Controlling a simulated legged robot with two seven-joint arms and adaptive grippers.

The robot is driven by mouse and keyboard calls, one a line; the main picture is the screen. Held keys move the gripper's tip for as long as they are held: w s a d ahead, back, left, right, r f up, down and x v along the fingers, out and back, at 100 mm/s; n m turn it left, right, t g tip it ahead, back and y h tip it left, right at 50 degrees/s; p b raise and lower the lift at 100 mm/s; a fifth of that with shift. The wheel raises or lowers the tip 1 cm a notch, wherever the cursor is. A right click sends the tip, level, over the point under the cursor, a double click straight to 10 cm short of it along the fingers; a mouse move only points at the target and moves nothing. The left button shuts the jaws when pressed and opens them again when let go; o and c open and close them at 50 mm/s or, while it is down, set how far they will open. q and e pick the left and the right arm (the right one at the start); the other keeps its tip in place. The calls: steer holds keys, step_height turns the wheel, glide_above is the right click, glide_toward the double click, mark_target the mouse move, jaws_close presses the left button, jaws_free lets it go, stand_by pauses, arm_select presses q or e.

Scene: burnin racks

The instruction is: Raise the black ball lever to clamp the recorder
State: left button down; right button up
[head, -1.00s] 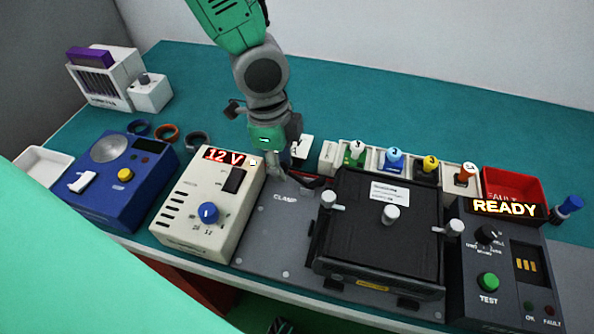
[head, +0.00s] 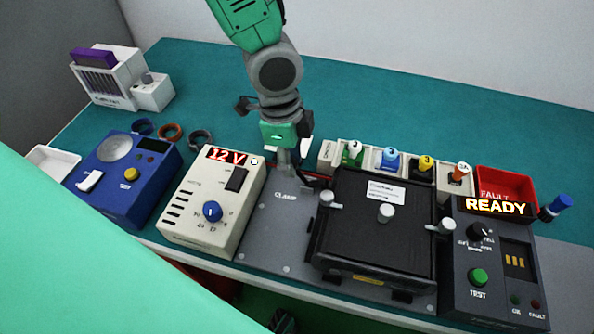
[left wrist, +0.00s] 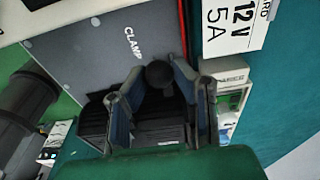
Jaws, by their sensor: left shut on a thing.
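The recorder is a black box (head: 350,240) with a white label, seated on the grey clamp plate (head: 262,232) marked CLAMP. White-tipped posts stand around and over it. My left gripper (head: 289,172) points down at the back left corner of the recorder, behind the CLAMP lettering. In the left wrist view the black ball (left wrist: 159,74) of the lever sits between the two fingers of my left gripper (left wrist: 150,85), which is shut on it. The lever's arm is mostly hidden by the fingers. My right gripper is not seen.
A cream 12 V supply (head: 203,215) stands left of the plate, with a blue unit (head: 120,200) beyond it. A test unit (head: 490,262) reading READY stands right of the recorder. Coloured plugs (head: 390,157) line the back. The teal bench behind is clear.

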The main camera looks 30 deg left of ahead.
mark_target(313, 182)
arm_select(q)
steer(key=shift+w+d+r+p, duration=0.35)
steer(key=shift+d+p, duration=0.1)
steer(key=shift+d, duration=0.1)
steer(key=shift+w+d+r+p, duration=0.1)
steer(key=shift+d+r+p, duration=0.1)
steer(key=shift+d+p, duration=0.15)
steer(key=shift+d, duration=0.3)
steer(key=shift+w+d+p, duration=0.25)
steer(key=shift+d+p, duration=0.35)
steer(key=shift+d, duration=0.3)
